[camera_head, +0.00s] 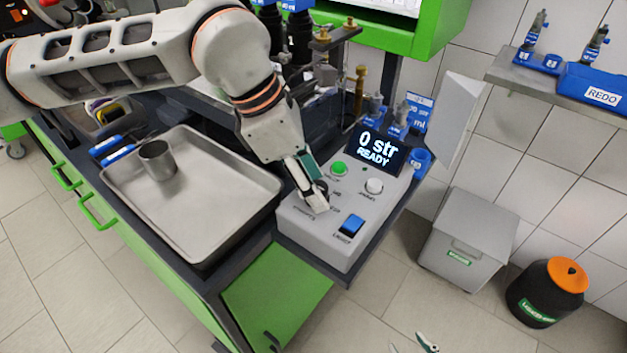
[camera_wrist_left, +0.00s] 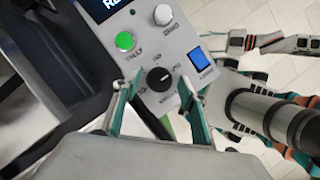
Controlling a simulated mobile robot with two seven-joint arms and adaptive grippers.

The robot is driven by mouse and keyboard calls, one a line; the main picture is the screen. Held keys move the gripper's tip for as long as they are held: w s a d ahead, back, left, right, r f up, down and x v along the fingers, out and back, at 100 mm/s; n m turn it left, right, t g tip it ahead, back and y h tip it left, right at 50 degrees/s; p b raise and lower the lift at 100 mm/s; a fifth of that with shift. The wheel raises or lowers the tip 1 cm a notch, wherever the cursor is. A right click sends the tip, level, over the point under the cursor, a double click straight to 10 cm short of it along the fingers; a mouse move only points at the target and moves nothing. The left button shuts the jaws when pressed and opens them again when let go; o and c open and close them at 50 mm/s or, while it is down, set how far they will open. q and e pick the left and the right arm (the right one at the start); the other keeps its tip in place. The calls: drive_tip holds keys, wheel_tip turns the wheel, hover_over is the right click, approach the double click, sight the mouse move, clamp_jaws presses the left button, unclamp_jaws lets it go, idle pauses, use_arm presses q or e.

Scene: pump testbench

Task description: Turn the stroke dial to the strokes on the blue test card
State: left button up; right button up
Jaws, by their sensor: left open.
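The stroke dial is a black knob (camera_wrist_left: 158,79) on the grey control box (camera_head: 333,245), with a white pointer line and small labels around it. My left gripper (camera_head: 312,192) is over the box and mostly covers the dial in the head view. In the left wrist view its two fingers (camera_wrist_left: 157,94) are open, one on each side of the dial; I cannot tell whether they touch it. The display (camera_head: 375,153) reads "0 str READY". A blue card (camera_head: 417,112) stands behind the box; "ml" shows, but its stroke figure is not clear. My right gripper (camera_head: 425,342) shows partly at the bottom edge.
The box also carries a green button (camera_head: 339,168), a white button (camera_head: 374,186) and a blue switch (camera_head: 351,223). A metal tray (camera_head: 215,215) with a steel cup (camera_head: 157,160) lies left. A grey bin (camera_head: 468,235) and black container (camera_head: 545,298) stand on the floor right.

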use_arm(q)
drive_tip(key=v, duration=1.1)
drive_tip(key=shift+a+r, duration=0.2)
drive_tip(key=shift+r, duration=0.15)
